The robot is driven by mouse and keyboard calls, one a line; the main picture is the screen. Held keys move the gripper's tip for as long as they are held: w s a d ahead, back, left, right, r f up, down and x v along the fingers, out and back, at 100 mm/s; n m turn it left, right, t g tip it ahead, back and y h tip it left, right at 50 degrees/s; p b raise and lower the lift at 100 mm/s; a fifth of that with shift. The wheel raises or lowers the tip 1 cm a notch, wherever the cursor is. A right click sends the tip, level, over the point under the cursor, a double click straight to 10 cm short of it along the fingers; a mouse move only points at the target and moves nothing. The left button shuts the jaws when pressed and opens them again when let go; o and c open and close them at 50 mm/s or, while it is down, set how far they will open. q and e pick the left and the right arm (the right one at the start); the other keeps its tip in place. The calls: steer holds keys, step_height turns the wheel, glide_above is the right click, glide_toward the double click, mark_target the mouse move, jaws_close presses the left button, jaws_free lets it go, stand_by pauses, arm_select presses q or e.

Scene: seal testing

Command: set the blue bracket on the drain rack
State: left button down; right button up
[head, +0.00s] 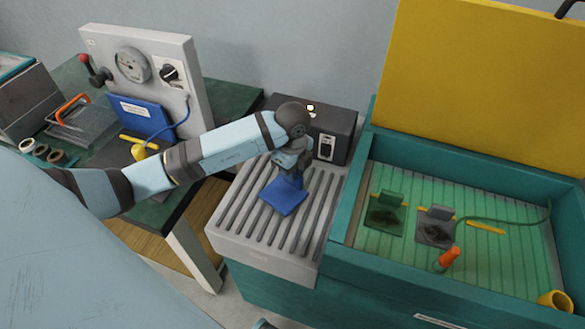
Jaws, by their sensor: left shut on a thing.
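The blue bracket (284,197) is a flat blue plate with an upright part at its back. My left gripper (291,178) is shut on that upright part, and the fingers partly hide it. The bracket is over the middle of the grey slatted drain rack (254,242). I cannot tell whether its plate touches the slats or hangs just above them. My right gripper is not in view.
Right of the rack is a green tank (341,250) with a raised yellow lid (480,80); a green and a grey bracket lie inside. A dark box (338,124) stands behind the rack. A gauge panel (150,70) stands on the left table. The rack's front slats are bare.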

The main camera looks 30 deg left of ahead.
arm_select(q)
steer(key=shift+f, duration=0.2)
stand_by(0.3)
steer(key=c, duration=1)
jaws_free()
step_height(320, 180, up, 6)
steer(key=p, duration=0.5)
